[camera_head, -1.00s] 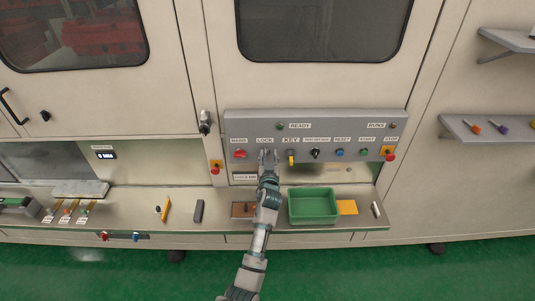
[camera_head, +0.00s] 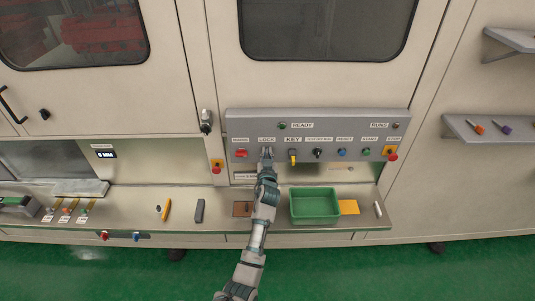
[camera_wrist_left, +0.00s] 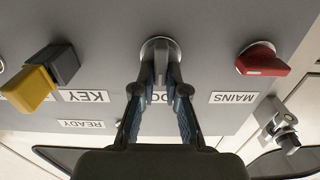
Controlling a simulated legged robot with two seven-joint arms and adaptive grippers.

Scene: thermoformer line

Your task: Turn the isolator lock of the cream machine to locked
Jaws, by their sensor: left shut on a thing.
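The isolator lock (camera_wrist_left: 160,47) is a small round fitting with a grey upright lever, under the LOCK label on the grey control panel (camera_head: 350,120). In the left wrist view, which is upside down, my left gripper (camera_wrist_left: 160,82) is shut on the lever, one finger on each side. The fingers hide part of the LOCK label. In the head view, my left gripper (camera_head: 266,155) reaches up to the panel and covers most of the lock. The lever looks in line with the gripper; no locked mark can be read. My right gripper is not in view.
The red MAINS knob (camera_wrist_left: 262,60) and the yellow key (camera_wrist_left: 28,90) in its dark switch flank the lock. A green bin (camera_head: 314,205) stands on the ledge below, right of my forearm. A brown square (camera_head: 242,209) lies left of it.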

